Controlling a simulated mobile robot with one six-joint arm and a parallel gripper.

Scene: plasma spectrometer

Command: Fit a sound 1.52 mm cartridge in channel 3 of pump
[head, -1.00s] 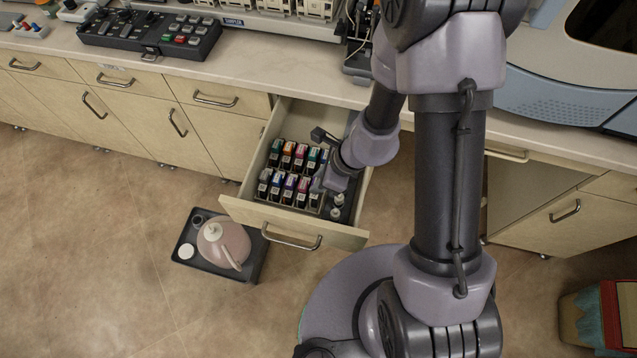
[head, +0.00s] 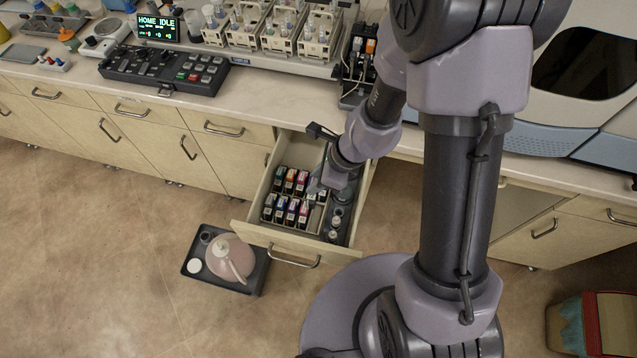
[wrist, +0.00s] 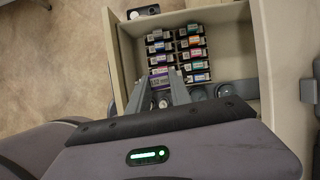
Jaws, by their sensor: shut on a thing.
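My gripper (wrist: 163,93) is shut on a cartridge (wrist: 159,80) with a white label and purple stripe; the small print seems to read 1.52. It is over the open drawer (head: 287,246). In the head view, my gripper (head: 317,186) is small and partly hidden by my wrist. Several dark cartridges with coloured labels stand in rows in the drawer (head: 285,209); they also show in the wrist view (wrist: 192,42). I cannot make out whether any is damaged. A dark device with coloured parts (head: 362,48) on the counter may be the pump; its channels are unclear.
Small round-topped containers (head: 335,222) stand in the drawer's right side. The counter holds a keypad panel (head: 163,70), a display reading HOME IDLE (head: 157,28) and sample racks (head: 280,35).

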